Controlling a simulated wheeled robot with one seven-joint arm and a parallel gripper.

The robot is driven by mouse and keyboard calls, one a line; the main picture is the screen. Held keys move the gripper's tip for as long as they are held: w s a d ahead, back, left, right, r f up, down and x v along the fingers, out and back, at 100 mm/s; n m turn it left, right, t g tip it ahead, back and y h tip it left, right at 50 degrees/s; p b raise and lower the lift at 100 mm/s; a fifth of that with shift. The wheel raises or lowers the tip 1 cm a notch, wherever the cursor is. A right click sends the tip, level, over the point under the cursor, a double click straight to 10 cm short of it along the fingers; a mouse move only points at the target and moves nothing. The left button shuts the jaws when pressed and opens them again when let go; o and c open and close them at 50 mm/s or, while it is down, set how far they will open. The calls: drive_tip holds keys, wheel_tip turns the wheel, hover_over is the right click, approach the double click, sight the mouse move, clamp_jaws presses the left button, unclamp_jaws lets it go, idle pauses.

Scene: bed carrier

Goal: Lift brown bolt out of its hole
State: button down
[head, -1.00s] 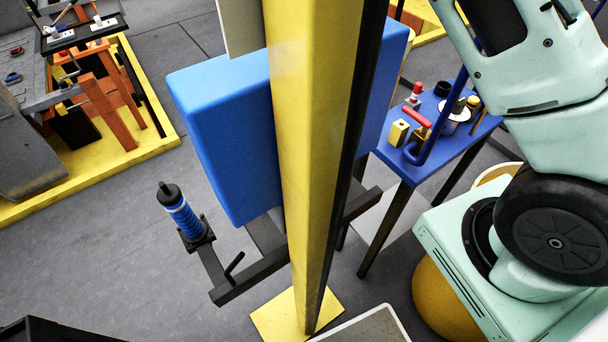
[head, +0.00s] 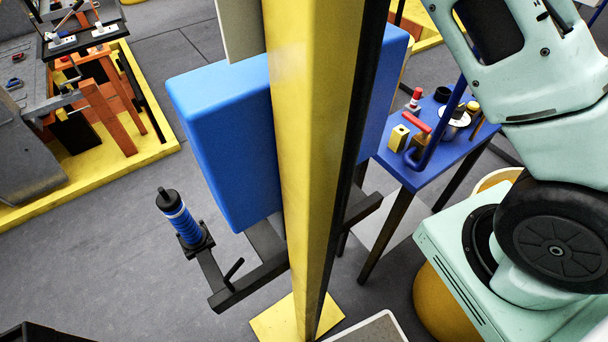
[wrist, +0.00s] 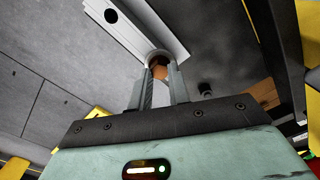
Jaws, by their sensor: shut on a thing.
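My gripper (wrist: 162,90) is in the wrist view, its two grey fingers close on either side of a small brown bolt (wrist: 158,72). The bolt shows between the fingertips, at the near end of a pale grey bar (wrist: 142,25). The bar has a round dark hole (wrist: 111,16) farther along. A dark round opening shows around or just behind the bolt; I cannot tell whether the bolt is still inside it. In the head view my arm is at the right, and the gripper and bolt are out of sight.
In the head view a yellow post (head: 312,150) stands before a blue padded block (head: 225,140). A blue table (head: 425,175) with several small items stands at the right. A blue-and-black spring post (head: 179,217) sits on a dark frame.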

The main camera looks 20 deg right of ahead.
drive_tip(key=shift+r+p, duration=1.2)
drive_tip(key=shift+r, duration=0.45)
idle(0.4)
drive_tip(key=shift+r+p, duration=1.35)
drive_tip(key=shift+r, duration=0.45)
